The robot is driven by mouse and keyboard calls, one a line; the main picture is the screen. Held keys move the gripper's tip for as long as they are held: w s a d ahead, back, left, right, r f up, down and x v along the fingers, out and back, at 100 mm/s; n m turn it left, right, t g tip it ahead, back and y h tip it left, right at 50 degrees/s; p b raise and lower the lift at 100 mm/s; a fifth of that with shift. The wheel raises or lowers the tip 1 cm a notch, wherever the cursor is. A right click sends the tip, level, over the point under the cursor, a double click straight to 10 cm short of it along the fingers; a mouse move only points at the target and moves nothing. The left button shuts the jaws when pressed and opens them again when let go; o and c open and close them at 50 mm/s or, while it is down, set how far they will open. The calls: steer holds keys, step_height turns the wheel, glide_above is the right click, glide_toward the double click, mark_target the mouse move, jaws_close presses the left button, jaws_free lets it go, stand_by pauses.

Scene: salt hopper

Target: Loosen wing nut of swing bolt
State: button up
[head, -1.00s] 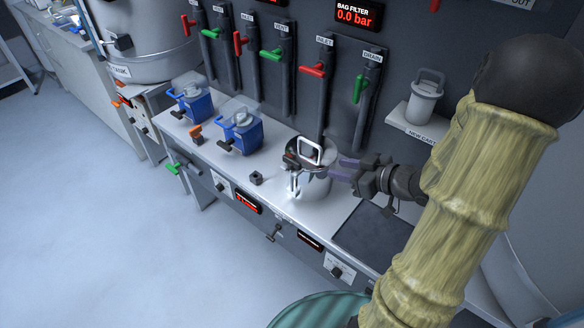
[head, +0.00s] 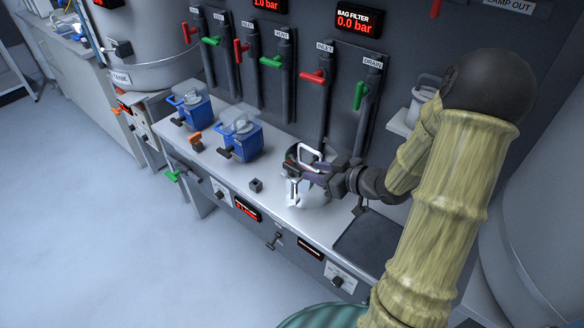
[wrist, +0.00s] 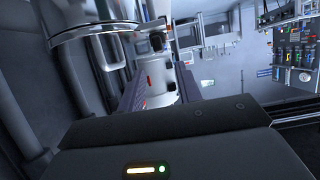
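A silver vessel (head: 311,194) with an upright loop handle (head: 309,156) on its lid stands on the bench. In the wrist view its metal rim (wrist: 92,22) crosses the upper left. A small dark part (wrist: 157,42), seemingly the wing nut of the swing bolt, shows between the fingertips beside the rim. My gripper (head: 302,170) reaches over the near side of the vessel from the right. In the wrist view my gripper (wrist: 158,75) has its two fingers apart, with a gap between them. Whether either finger touches the nut cannot be told. The bolt is mostly hidden.
Red and green valve handles (head: 312,77) line the back panel. A dark mat (head: 372,243) lies to the right. A shelf canister (head: 424,100) is partly behind my arm.

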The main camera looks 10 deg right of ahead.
mark_target(292, 167)
steer(key=x, duration=0.9)
steer(key=shift+f, duration=0.15)
steer(key=shift+a, duration=0.1)
steer(key=shift+c, duration=0.4)
jaws_close()
